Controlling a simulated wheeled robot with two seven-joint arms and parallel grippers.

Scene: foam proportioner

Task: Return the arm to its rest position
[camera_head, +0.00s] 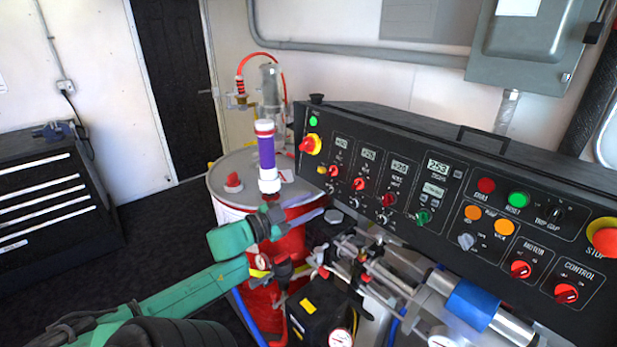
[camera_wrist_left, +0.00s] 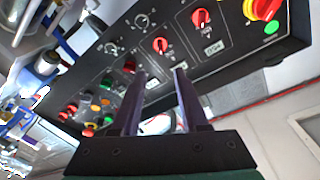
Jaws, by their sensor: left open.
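My left arm comes in from the lower left in the head view, its green links bent in front of the red drum. My left gripper (camera_head: 316,205) is beside the drum's right side, below the left end of the control panel (camera_head: 450,190). In the left wrist view the two dark fingers of the left gripper (camera_wrist_left: 160,73) stand apart with nothing between them. The panel (camera_wrist_left: 125,62) fills the view beyond the fingers, tilted, with red knobs. My right gripper is in neither view.
The red drum (camera_head: 222,188) with a grey lid stands left of the panel, with a purple and white cylinder (camera_head: 267,158) above it. Pipes, gauges and a blue-banded cylinder (camera_head: 470,303) crowd below the panel. A black drawer cabinet (camera_head: 50,200) stands left; dark floor is free between.

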